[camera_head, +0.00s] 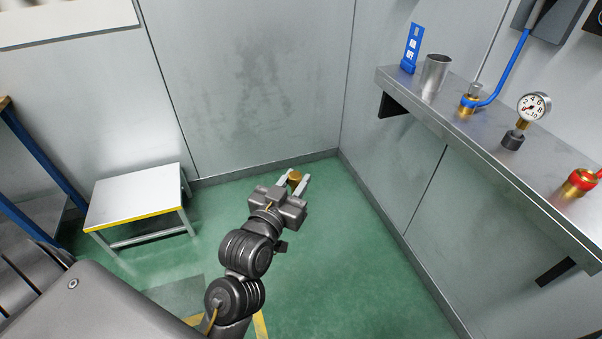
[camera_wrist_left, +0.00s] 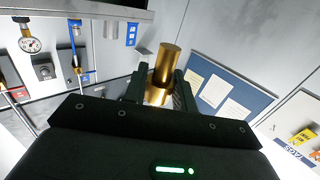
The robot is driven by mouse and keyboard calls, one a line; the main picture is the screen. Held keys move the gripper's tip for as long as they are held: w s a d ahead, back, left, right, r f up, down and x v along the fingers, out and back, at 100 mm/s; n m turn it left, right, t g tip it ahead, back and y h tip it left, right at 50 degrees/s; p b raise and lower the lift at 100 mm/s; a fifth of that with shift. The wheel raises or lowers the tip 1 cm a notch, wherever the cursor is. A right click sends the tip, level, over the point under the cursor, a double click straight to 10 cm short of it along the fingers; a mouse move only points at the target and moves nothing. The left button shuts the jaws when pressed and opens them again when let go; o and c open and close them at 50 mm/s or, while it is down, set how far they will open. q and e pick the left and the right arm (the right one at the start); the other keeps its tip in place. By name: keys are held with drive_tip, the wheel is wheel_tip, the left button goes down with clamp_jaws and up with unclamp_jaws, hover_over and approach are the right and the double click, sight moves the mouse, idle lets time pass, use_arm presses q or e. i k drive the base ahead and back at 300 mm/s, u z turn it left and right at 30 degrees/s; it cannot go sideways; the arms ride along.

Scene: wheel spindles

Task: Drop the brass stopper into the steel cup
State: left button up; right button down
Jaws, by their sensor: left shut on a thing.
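The brass stopper (camera_head: 294,177) is between the fingers of my left gripper (camera_head: 293,180), out over the green floor in the head view. In the left wrist view the stopper (camera_wrist_left: 166,68) is a gold cylinder with a wider lower part, and my left gripper (camera_wrist_left: 160,90) is shut on it. The steel cup (camera_head: 435,73) stands upright on the wall shelf at the upper right, well apart from the gripper. I cannot see into the bottom of the cup. My right gripper is not in view.
The steel shelf (camera_head: 483,122) also holds a blue on/off tag (camera_head: 411,49), a brass valve with a blue hose (camera_head: 469,104), a pressure gauge (camera_head: 534,107) and a red-collared fitting (camera_head: 579,183). A low step stool (camera_head: 138,196) stands at left. Open floor lies around the gripper.

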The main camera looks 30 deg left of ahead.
sight(426, 85)
drive_tip(key=k, duration=0.5)
drive_tip(key=u, duration=1.3)
drive_tip(key=i, duration=1.3)
drive_tip(key=z, duration=2.9)
drive_tip(key=i, duration=0.5)
drive_tip(key=u, duration=0.05)
